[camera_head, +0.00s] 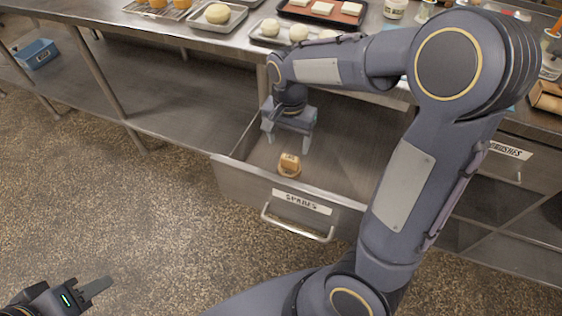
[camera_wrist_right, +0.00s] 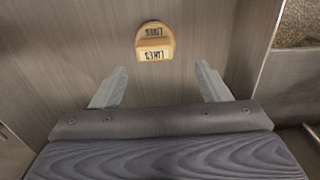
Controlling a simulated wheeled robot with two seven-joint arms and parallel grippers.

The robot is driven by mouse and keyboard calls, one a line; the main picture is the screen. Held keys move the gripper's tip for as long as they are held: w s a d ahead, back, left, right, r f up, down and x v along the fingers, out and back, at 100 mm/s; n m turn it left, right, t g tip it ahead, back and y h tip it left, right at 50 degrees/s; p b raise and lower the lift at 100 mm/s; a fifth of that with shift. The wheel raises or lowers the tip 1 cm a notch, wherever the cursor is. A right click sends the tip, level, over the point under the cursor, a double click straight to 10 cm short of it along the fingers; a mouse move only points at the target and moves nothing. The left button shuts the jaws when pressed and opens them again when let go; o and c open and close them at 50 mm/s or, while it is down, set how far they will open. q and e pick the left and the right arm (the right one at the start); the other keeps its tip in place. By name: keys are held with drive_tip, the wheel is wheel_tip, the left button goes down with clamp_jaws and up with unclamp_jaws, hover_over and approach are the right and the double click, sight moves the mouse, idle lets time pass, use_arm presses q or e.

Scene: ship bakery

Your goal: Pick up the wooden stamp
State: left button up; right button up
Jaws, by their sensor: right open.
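The wooden stamp (camera_head: 289,165) is a small tan block with dark lettering. It lies in the open metal drawer labelled SPARES (camera_head: 240,172), near its front wall. In the right wrist view the stamp (camera_wrist_right: 155,42) sits beyond the fingertips, roughly centred between them. My right gripper (camera_head: 288,143) is inside or just above the drawer, open and empty, with its fingers apart and not touching the stamp. It also shows in the right wrist view (camera_wrist_right: 162,76). My left gripper (camera_head: 100,288) is at the lower left over the floor, only partly in view.
A steel counter (camera_head: 150,28) above the drawer holds trays of dough and pastries. The drawer handle (camera_head: 298,230) sticks out in front. A BRUSHES drawer (camera_head: 520,168) is at the right. A blue bin (camera_head: 38,54) stands on the lower shelf. The floor at left is clear.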

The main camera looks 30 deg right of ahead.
sight(290, 158)
drive_tip(key=f, duration=0.4)
drive_tip(key=f+b, duration=0.1)
drive_tip(key=f, duration=0.1)
drive_tip(key=shift+s+f, duration=0.25)
drive_tip(key=shift+s, duration=0.15)
drive_tip(key=c, duration=1.1)
drive_tip(key=shift+r, duration=0.1)
wheel_tip(290, 158, up, 10)
drive_tip(key=shift+p, duration=0.95)
